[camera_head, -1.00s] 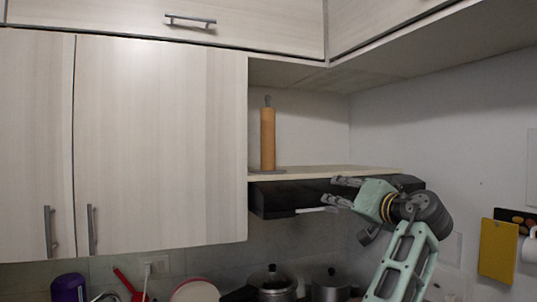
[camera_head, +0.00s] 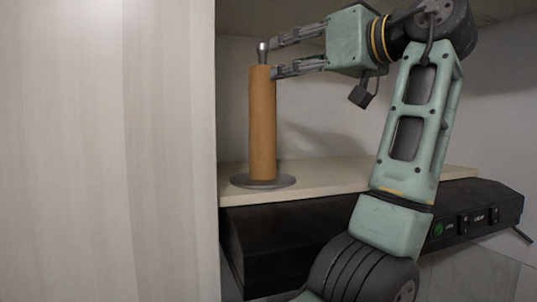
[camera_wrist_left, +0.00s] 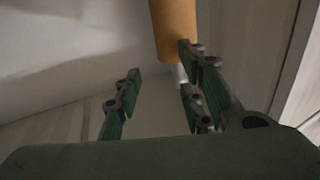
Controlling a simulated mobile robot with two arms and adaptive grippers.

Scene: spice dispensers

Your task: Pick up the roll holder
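The roll holder (camera_head: 263,125) is a tall tan-brown roll on a round grey base, with a metal knob on top. It stands upright on the shelf. My left gripper (camera_head: 273,58) is open at the top of the roll, with its fingertips just right of the knob, one higher than the other. Nothing is held. In the left wrist view the roll (camera_wrist_left: 174,28) and its metal rod end show beyond the open fingers (camera_wrist_left: 160,75), nearer the right-hand fingers. I cannot tell whether any finger touches it. My right gripper is not in view.
The pale shelf board (camera_head: 340,176) is otherwise bare to the right of the base. A black hood (camera_head: 285,245) sits under it. A pale cabinet door (camera_head: 110,150) fills the left side, close to the roll. A wall (camera_head: 320,110) stands behind.

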